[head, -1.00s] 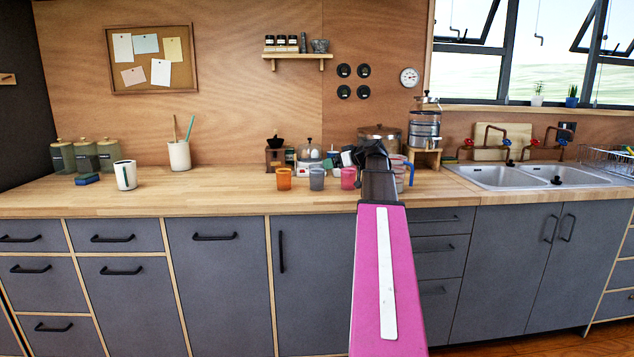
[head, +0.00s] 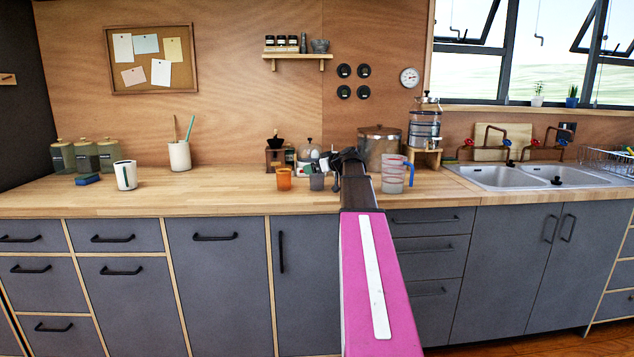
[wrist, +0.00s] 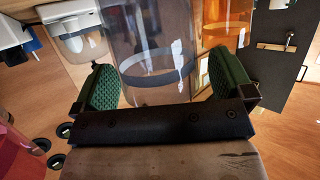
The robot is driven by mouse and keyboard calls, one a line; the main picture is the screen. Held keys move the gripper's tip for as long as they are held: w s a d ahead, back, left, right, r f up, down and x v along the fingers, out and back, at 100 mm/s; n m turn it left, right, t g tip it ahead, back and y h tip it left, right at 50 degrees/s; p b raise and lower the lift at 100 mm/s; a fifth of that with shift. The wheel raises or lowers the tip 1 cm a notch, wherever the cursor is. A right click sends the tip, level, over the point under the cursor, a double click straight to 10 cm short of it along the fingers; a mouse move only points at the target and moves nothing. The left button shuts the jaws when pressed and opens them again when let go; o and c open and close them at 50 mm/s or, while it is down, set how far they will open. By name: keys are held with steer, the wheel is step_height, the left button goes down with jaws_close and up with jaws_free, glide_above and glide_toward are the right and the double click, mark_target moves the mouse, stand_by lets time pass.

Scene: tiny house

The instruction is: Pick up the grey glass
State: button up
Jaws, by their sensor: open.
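The grey glass (head: 317,183) stands on the wooden counter, just right of the orange glass (head: 284,180), partly covered by my gripper (head: 328,162) in the head view. In the wrist view, the see-through grey glass (wrist: 150,45) fills the space between the green finger pads of my gripper (wrist: 162,84). The fingers are open, one pad on each side of it. A gap shows at the right pad; whether the left pad touches the glass is hard to tell.
The orange glass also shows close by in the wrist view (wrist: 225,25). A pinkish-red glass (wrist: 20,145) is at the left there; my arm hides it in the head view. A clear jug (head: 393,178) stands right of my arm.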

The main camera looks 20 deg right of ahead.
steer(key=c, duration=1.3)
steer(key=shift+c, duration=0.2)
steer(key=shift+r, duration=0.15)
